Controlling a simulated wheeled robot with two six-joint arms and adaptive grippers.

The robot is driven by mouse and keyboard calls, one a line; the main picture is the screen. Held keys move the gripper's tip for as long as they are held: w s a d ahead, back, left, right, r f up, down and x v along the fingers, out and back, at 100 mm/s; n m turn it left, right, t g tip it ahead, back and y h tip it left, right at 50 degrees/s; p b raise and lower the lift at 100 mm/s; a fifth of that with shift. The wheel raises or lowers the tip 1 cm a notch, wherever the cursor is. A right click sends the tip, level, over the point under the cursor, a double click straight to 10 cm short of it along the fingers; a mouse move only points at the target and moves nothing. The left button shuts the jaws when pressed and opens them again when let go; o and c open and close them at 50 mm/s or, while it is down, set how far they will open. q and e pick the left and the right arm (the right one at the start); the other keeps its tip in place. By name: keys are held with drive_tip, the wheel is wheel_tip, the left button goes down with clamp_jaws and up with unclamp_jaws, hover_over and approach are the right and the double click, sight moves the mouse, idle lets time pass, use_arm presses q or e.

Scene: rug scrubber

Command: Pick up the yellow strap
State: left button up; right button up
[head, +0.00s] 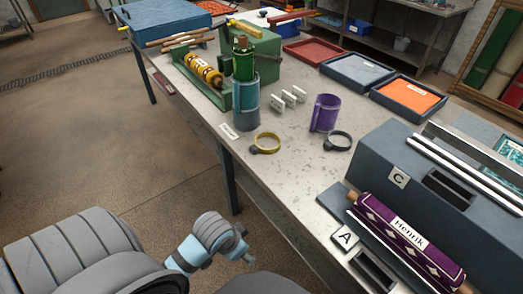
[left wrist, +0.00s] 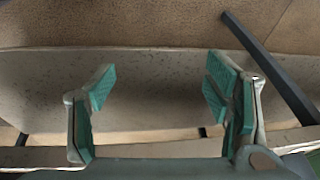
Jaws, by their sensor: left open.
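The yellow strap (head: 267,144) is a closed loop with a dark buckle, lying on the near part of the workbench top (head: 283,184). A similar dark grey strap (head: 340,140) lies to its right, beyond a gap. My left gripper (head: 246,257) is low in the head view, off the bench's near edge and well apart from the yellow strap. In the left wrist view my left gripper (left wrist: 158,88) is open, with green pads spread and nothing between them. The yellow strap is not visible in that view. My right gripper is not in view.
A purple mug (head: 325,113) and white blocks (head: 289,97) stand nearby. A grey box (head: 400,178) and a purple roll (head: 400,240) occupy the right. Bench top in front of the strap is clear.

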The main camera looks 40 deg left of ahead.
use_arm(q)
drive_tip(key=w+a+r+m, duration=0.15)
drive_tip(key=w+a, duration=0.25)
drive_tip(key=w, duration=0.4)
drive_tip(key=h, duration=0.2)
approach(253, 147)
drive_tip(key=shift+n+t, duration=0.3)
drive_tip(key=shift+n, duration=0.05)
drive_tip(key=b+x, duration=0.1)
drive_tip(key=x, duration=0.4)
drive_tip(key=b+x, duration=0.1)
drive_tip(key=x, duration=0.2)
drive_tip(key=shift+s+d+f+b, duration=0.2)
drive_tip(key=shift+s+f+b, duration=0.05)
drive_tip(key=shift+s+b, duration=0.05)
drive_tip(key=shift+w+f, duration=0.2)
drive_tip(key=shift+f, duration=0.15)
drive_tip(key=shift+r, duration=0.1)
drive_tip(key=c, duration=1.5)
